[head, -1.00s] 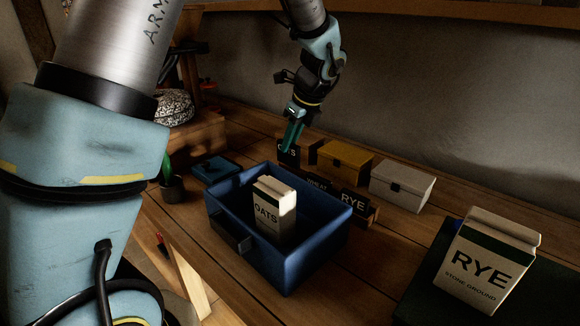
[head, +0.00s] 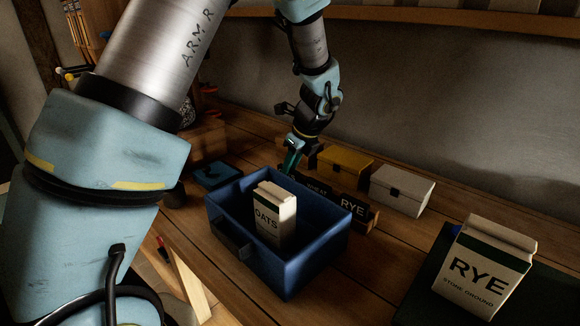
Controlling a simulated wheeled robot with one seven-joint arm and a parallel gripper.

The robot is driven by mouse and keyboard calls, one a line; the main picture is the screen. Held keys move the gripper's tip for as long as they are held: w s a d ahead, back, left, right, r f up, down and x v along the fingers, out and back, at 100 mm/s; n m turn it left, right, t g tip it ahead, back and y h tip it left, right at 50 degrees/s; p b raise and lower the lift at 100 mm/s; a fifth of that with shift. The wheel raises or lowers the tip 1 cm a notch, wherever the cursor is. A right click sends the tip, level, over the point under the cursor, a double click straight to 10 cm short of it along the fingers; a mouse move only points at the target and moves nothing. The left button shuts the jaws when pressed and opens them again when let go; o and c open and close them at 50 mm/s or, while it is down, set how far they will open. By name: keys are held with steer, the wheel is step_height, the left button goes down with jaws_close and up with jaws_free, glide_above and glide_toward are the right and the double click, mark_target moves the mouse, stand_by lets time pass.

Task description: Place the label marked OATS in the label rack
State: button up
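My gripper (head: 291,166) is lowered at the left end of the dark label rack (head: 369,219), behind the blue bin. Its teal fingers point down, and their tips are partly hidden by the bin's rim. I cannot see whether they are apart or closed. No OATS lettering on a label is readable now; a dark patch beside the fingers may be that label. The rack stands behind the bin and bears a WHEAT label (head: 316,187) in the middle, partly hidden, and a RYE label (head: 352,208) at the right.
The blue bin (head: 300,270) holds an OATS carton (head: 267,224). A yellow box (head: 345,160) and a white box (head: 401,190) stand behind the rack. A RYE carton (head: 478,273) stands on a dark mat at right. A small blue tray (head: 216,173) lies left of the gripper.

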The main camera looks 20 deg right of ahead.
steer(key=shift+o, duration=1.2)
steer(key=shift+d, duration=0.1)
steer(key=shift+r, duration=0.1)
steer(key=shift+d+r, duration=0.15)
steer(key=shift+r, duration=0.05)
steer(key=b+v, duration=0.1)
steer(key=v, duration=1)
steer(key=shift+r, duration=0.3)
steer(key=shift+s, duration=0.15)
